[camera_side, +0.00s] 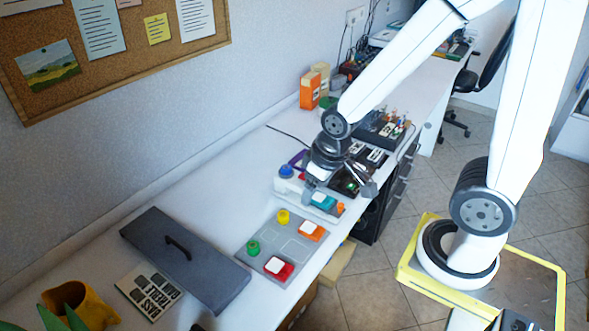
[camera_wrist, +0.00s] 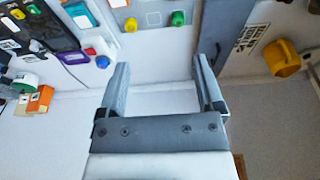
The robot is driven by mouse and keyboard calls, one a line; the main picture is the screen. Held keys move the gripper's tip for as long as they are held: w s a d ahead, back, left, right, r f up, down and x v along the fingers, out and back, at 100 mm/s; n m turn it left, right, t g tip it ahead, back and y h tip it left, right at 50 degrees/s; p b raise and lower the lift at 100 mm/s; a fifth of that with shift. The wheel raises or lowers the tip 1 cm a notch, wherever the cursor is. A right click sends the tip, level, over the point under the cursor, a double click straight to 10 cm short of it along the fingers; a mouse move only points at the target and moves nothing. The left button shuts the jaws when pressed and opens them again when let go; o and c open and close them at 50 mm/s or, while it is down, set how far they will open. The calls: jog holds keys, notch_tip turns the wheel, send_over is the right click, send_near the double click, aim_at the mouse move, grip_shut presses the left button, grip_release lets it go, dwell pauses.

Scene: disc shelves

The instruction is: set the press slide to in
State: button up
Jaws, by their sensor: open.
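A white panel (camera_side: 291,187) lies on the bench in the side view. It carries a blue knob (camera_side: 286,171), a small red part, a teal block (camera_side: 323,202) and an orange piece at its front end. I cannot tell for sure which part is the press slide. My gripper (camera_side: 340,188) is over this panel and hides part of it. In the wrist view my gripper (camera_wrist: 163,82) is open, with nothing between its fingers. The blue knob (camera_wrist: 102,62) shows left of the fingers there, apart from them.
A grey board (camera_side: 262,243) with coloured blocks and knobs lies nearer the camera. Beside it is a dark cover (camera_side: 207,268) with a handle. Dark devices (camera_side: 378,136) stand behind my gripper. An orange box (camera_side: 310,90) is near the wall.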

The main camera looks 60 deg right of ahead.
jog(key=shift+c, duration=1.3)
jog(key=m+g, duration=0.3)
jog(key=m, duration=0.1)
send_over(341, 204)
notch_tip(341, 204, down, 16)
jog(key=shift+f, duration=0.25)
jog(key=shift+f, duration=3.85)
